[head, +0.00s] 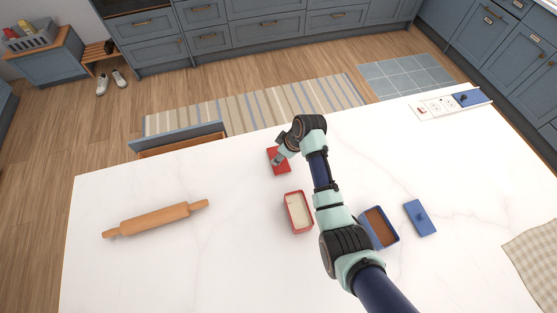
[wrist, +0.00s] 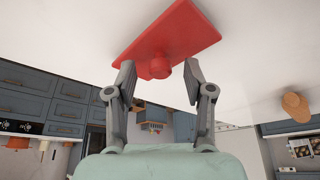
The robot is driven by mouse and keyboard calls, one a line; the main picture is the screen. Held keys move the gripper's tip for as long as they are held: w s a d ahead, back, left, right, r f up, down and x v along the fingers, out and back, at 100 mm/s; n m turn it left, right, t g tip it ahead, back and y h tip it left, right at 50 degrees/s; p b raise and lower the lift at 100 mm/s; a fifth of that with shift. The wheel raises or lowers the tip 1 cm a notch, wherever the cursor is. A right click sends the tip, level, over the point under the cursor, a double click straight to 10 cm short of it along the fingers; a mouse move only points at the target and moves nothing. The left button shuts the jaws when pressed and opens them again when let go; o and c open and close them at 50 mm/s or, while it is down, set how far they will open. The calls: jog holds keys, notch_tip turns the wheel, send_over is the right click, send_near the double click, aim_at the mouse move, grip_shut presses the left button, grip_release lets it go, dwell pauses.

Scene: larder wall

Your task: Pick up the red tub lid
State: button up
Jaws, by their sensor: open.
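The red tub lid (head: 284,168) lies flat on the white worktop, behind the open red tub (head: 298,212) with pale contents. My gripper (head: 279,160) is at the lid and hides part of it in the head view. In the wrist view the red lid (wrist: 180,35) shows with its round knob (wrist: 161,68) towards my gripper (wrist: 160,75). The two fingers are open, one on each side of the knob, with gaps visible. Nothing is held.
A blue tub (head: 381,228) with brown contents stands right of my arm, its blue lid (head: 420,217) beside it. A rolling pin (head: 156,219) lies at the left. A card (head: 440,106) lies at the far right, a cloth (head: 535,255) at the right edge. The worktop between is clear.

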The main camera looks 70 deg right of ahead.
grip_shut()
dwell(0.3)
